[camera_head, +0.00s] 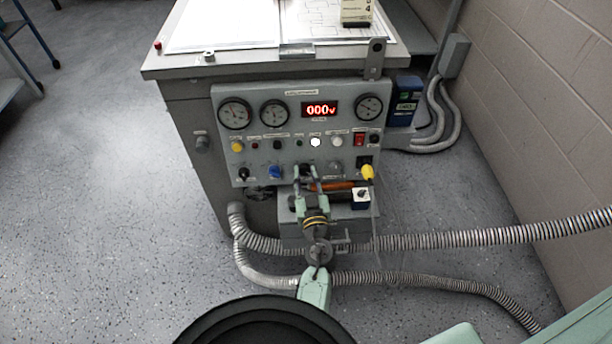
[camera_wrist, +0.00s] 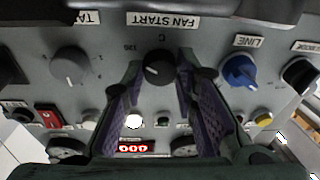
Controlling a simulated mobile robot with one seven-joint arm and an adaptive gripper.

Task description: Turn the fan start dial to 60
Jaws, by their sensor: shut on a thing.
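The black fan start dial (camera_wrist: 158,72) sits under the FAN START label (camera_wrist: 163,21) in the wrist view, which shows the panel upside down. My gripper (camera_wrist: 160,68) has its two purple-padded fingers on either side of the dial and is shut on it. A small light mark shows on the dial's face, but I cannot read its exact setting. In the head view, my gripper (camera_head: 307,184) reaches the panel's lower row from the front and mostly hides the dial.
The grey panel (camera_head: 228,160) has a blue LINE knob (camera_wrist: 238,71), a grey tap knob (camera_wrist: 70,66), gauges, and a red 000 display (camera_head: 320,110). A yellow plug (camera_head: 368,173) is on the lower right. Ribbed hoses (camera_head: 450,241) run below; open floor lies left.

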